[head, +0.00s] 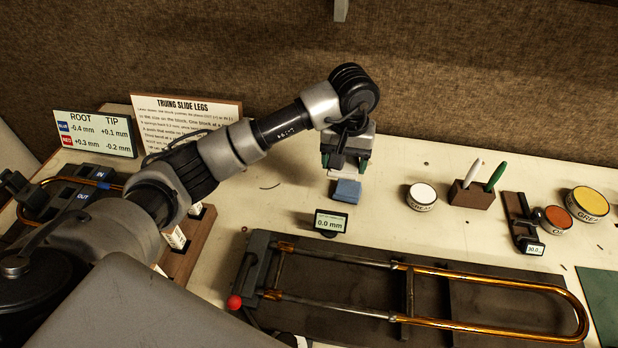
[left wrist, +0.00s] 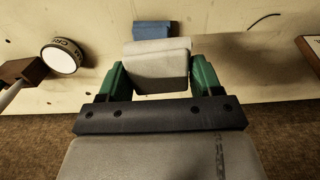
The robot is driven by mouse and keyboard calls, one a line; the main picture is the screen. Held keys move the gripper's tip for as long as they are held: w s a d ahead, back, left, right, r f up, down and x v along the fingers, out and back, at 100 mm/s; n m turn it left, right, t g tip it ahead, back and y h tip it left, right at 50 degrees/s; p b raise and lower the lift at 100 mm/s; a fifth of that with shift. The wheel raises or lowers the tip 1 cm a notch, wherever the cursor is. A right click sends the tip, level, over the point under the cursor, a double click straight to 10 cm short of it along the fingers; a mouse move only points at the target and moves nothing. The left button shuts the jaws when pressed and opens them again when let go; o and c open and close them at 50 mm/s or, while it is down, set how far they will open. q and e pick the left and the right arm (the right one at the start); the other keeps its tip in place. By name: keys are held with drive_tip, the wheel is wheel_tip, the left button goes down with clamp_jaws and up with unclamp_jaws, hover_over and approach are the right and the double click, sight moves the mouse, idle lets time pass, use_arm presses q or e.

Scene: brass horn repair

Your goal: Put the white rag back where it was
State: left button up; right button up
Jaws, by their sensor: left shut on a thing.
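My left gripper (head: 346,160) reaches in from the left to the back middle of the bench. Its green fingers (left wrist: 159,80) are shut on the white rag (left wrist: 158,66), which looks like a pale folded pad in the left wrist view. In the head view only a thin strip of the white rag (head: 345,174) shows below the fingers. A blue folded cloth (head: 347,190) lies on the bench just in front of the white rag; it also shows in the left wrist view (left wrist: 153,33). Whether the rag touches the bench is unclear. My right gripper is not in view.
A small display (head: 330,222) reading 0.0 mm stands in front of the blue cloth. A white-topped tin (head: 422,195) and a pen block (head: 471,195) stand to the right. The brass slide (head: 470,325) lies on a dark fixture in front.

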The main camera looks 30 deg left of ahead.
use_arm(q)
drive_tip(key=a+f, duration=0.1)
drive_tip(key=a, duration=0.1)
drive_tip(key=a+f+p, duration=0.1)
drive_tip(key=a, duration=0.1)
drive_tip(key=s+a+f+p, duration=0.1)
drive_tip(key=shift+a, duration=0.4)
drive_tip(key=p, duration=0.1)
hover_over(300, 185)
wheel_tip(300, 185, down, 3)
drive_tip(key=shift+d+r, duration=0.1)
drive_tip(key=shift+r, duration=0.1)
drive_tip(key=shift+f, duration=0.5)
wheel_tip(300, 185, down, 2)
drive_tip(key=shift+f+p, duration=0.2)
drive_tip(key=shift+p, duration=0.55)
drive_tip(key=shift+a+f, duration=0.2)
drive_tip(key=shift+f, duration=0.3)
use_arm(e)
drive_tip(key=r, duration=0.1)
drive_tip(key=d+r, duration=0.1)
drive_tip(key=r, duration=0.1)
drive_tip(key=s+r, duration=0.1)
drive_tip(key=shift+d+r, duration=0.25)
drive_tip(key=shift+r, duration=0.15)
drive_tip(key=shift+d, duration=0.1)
